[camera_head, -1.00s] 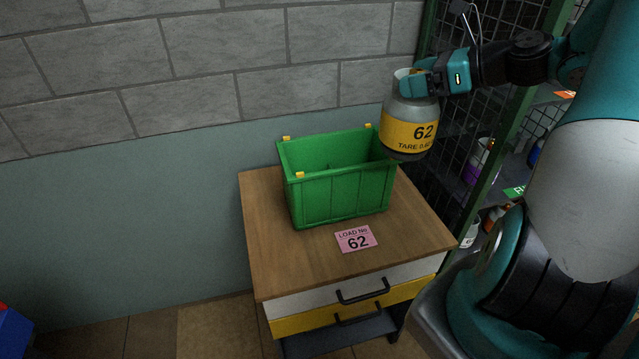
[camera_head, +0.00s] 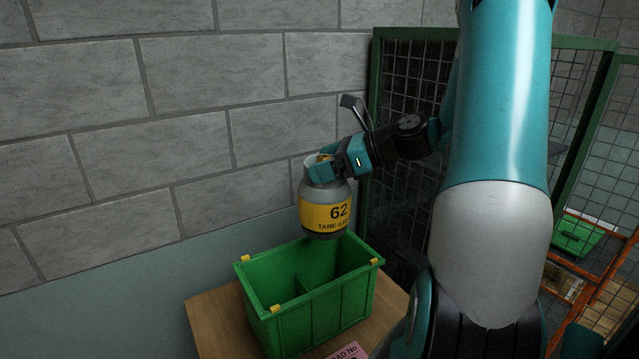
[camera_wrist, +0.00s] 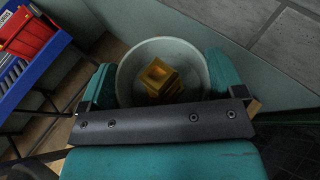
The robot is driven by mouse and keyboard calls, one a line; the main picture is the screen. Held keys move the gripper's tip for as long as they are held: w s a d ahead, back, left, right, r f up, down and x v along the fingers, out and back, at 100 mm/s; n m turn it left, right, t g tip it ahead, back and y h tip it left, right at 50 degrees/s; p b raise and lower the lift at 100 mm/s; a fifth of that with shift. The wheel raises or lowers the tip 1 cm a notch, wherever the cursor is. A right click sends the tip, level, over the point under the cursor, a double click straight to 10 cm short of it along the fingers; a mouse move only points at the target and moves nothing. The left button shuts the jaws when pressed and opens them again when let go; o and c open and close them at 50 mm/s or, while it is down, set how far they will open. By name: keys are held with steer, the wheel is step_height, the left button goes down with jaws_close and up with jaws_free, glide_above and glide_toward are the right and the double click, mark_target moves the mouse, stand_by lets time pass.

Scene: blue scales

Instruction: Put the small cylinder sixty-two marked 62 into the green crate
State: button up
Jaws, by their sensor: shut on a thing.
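The small cylinder (camera_head: 326,212) is grey with a yellow band marked 62. My gripper (camera_head: 325,168) is shut on its top collar and holds it upright in the air. In the head view the cylinder hangs above the far part of the green crate (camera_head: 310,318), and its base shows just over the crate's back rim. The crate is open at the top, has a divider inside and yellow clips on its rim. In the wrist view the cylinder's round collar (camera_wrist: 125,90) sits between my gripper's fingers (camera_wrist: 160,88), with a yellow valve (camera_wrist: 160,78) inside it.
The crate stands on a wooden-topped cabinet (camera_head: 212,318) with a pink label (camera_head: 346,351) in front. A block wall (camera_head: 180,110) is behind. A green-framed mesh cage (camera_head: 410,75) stands at the right. A blue rack with red bins (camera_wrist: 30,40) shows in the wrist view.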

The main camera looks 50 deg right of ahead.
mark_target(325, 235)
step_height(325, 235, down, 18)
steer(key=shift+f+p, duration=0.15)
steer(key=shift+p, duration=1.1)
steer(key=shift+f, duration=0.25)
steer(key=o, duration=1.6)
steer(key=shift+c, duration=0.2)
steer(key=shift+o, duration=0.2)
steer(key=shift+r+b+v, duration=0.2)
steer(key=shift+b+v, duration=2)
steer(key=shift+v, duration=3.95)
steer(key=shift+w+a, duration=0.1)
steer(key=shift+w, duration=0.05)
